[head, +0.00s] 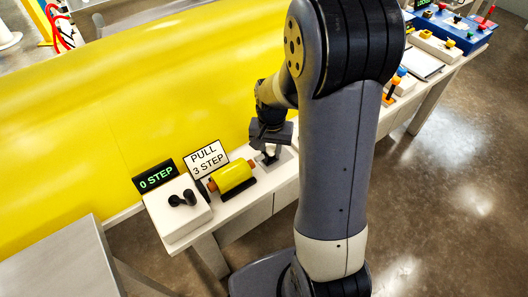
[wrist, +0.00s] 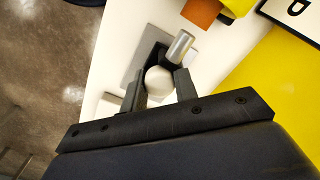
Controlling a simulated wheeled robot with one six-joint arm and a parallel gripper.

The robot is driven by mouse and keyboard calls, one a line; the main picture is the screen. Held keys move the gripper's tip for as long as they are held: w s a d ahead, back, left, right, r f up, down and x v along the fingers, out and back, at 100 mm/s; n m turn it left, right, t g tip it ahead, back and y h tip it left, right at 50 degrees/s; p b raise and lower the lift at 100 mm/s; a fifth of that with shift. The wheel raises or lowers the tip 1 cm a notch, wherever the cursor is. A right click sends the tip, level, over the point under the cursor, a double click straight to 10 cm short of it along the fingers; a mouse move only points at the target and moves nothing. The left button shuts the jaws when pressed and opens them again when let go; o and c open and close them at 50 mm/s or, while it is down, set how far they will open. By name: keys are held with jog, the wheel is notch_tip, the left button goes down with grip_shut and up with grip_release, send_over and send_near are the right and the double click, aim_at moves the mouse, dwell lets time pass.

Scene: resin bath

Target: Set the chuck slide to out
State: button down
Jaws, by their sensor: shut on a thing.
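The chuck slide shows in the wrist view as a round white knob (wrist: 158,80) beside a short silver metal cylinder (wrist: 179,47), over a grey plate (wrist: 137,65). My gripper (wrist: 160,88) is shut on the knob, one dark finger on each side. The silver cylinder points toward the orange end (wrist: 202,12) of the yellow roll, with a gap between them. In the head view my gripper (head: 269,156) is down at the grey plate, right of the yellow roll (head: 232,176). The knob is hidden there, and I see no slide position label.
A white box with a black crank (head: 183,199) and a "0 STEP" display (head: 156,177) stand left of the roll. A "PULL 3 STEP" sign (head: 207,159) stands behind it. A large yellow surface (head: 120,120) lies behind the bench. A grey table (head: 60,265) is at front left.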

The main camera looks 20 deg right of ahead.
jog(key=shift+w+d, duration=0.2)
jog(key=shift+d, duration=0.35)
jog(key=c, duration=1.1)
grip_release()
jog(key=shift+d, duration=0.1)
notch_tip(320, 180, up, 11)
jog(key=p, duration=0.1)
jog(key=shift+f, duration=0.15)
